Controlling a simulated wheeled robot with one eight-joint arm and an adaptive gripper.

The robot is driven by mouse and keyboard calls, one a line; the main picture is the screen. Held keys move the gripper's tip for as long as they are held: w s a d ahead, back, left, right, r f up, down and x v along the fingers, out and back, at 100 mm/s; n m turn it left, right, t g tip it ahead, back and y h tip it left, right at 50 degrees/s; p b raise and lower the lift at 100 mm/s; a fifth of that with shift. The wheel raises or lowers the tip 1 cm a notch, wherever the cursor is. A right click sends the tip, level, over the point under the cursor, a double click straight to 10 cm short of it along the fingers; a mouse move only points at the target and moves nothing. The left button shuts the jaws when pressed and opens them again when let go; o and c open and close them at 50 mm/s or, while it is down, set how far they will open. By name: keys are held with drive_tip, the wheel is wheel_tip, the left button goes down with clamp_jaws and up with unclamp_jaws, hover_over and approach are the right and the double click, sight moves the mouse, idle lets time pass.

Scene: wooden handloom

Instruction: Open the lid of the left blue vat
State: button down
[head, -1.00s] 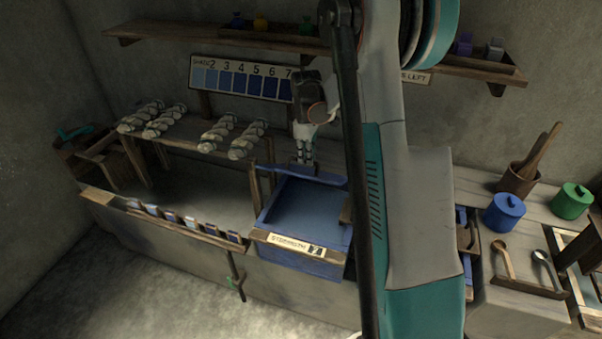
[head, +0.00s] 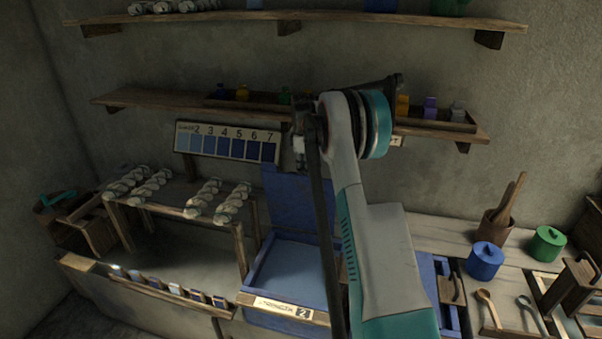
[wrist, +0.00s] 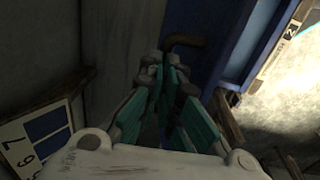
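The blue vat (head: 285,318) with a "2" label stands left of my arm in the head view, its top uncovered and its blue inside showing. Its blue lid (head: 285,200) stands raised at the vat's back edge, below the shade chart. My gripper (head: 299,150) is by the lid's upper edge, partly hidden by my arm. In the wrist view, my gripper's teal fingers (wrist: 172,85) are close together, with a brown handle (wrist: 187,41) just past their tips beside the blue lid (wrist: 222,55). I cannot tell whether they touch the handle.
The numbered shade chart (head: 228,142) hangs on the wall close to my gripper, under a wooden shelf (head: 140,97) with small bottles. Yarn hanks (head: 205,196) lie on a rack at left. A blue pot (head: 485,261), green pot (head: 547,243) and spoons (head: 489,306) occupy the right counter.

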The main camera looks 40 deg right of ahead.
drive_tip(key=shift+d+f, duration=0.5)
drive_tip(key=shift+f, duration=0.4)
drive_tip(key=c, duration=1.7)
unclamp_jaws()
drive_tip(key=shift+f, duration=0.1)
drive_tip(key=shift+o, duration=0.2)
drive_tip(key=shift+w+d+f, duration=0.2)
drive_tip(key=shift+w+d, duration=0.05)
drive_tip(key=shift+d, duration=0.2)
drive_tip(key=shift+r, duration=0.15)
wheel_tip(320, 180, up, 12)
drive_tip(key=a, duration=0.1)
drive_tip(key=shift+a, duration=0.15)
